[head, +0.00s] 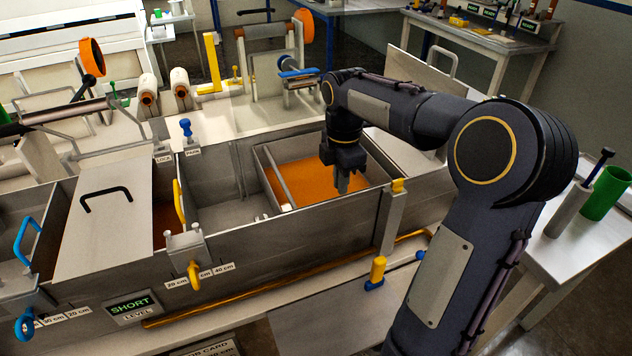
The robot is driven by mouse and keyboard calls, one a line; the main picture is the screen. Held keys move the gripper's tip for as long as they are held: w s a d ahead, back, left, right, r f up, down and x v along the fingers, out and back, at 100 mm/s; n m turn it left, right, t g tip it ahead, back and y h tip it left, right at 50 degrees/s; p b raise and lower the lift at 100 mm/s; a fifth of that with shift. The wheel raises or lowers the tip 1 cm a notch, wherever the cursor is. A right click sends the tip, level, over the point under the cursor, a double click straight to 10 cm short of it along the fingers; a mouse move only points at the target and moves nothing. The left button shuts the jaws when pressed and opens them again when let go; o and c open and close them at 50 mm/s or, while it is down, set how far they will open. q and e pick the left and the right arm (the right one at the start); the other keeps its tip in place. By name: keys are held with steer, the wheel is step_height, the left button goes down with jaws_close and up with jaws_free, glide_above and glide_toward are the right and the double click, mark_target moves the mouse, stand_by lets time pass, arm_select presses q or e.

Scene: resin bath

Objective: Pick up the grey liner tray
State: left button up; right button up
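A grey-walled tray (266,176), which looks like the liner tray, sits inside the long metal bath (290,243), right of its middle. Orange resin (300,178) shows within its walls, and a thin grey bar crosses its left part. My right gripper (343,184) points down over the right part of the orange area, near the front wall. I cannot tell whether its fingertips touch the tray or whether the fingers are open or shut. My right arm covers part of the tray's back right side. My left gripper is not in view.
A grey lid with a black handle (104,202) covers the bath's left part. A yellow-topped clamp (391,218) stands at the bath's front wall, right of the gripper. A roller stand (268,75) is behind. A green cup (606,193) stands on the right table.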

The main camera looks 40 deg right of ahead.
step_height(320, 180, down, 8)
steer(key=shift+a+r, duration=0.1)
steer(key=shift+r, duration=0.05)
stand_by(0.3)
jaws_close()
steer(key=shift+w+r, duration=0.1)
steer(key=shift+r, duration=0.1)
